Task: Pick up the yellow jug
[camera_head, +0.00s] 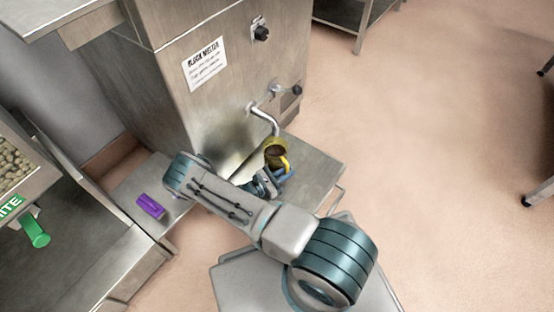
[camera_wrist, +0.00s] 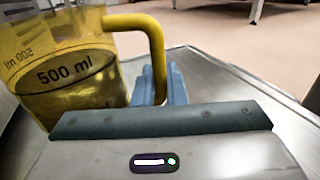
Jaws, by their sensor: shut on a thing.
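The yellow jug (camera_head: 272,150) stands upright under the bent metal spout of the steel machine, with dark contents showing inside it. In the wrist view the see-through yellow jug (camera_wrist: 70,80) is at the left, marked "500 ml", and its solid yellow handle (camera_wrist: 157,55) arches to the right. My gripper (camera_head: 284,174) is at the jug's handle side. Its blue fingers (camera_wrist: 160,88) are shut on the lower part of the handle. I cannot tell whether the jug's base touches the steel shelf.
The steel machine (camera_head: 205,110) with its spout (camera_head: 264,118) rises just behind the jug. A steel shelf (camera_head: 318,172) lies below it. A purple block (camera_head: 150,206) lies on a lower surface at left. A green handle (camera_head: 35,231) sticks out at far left. The floor at right is open.

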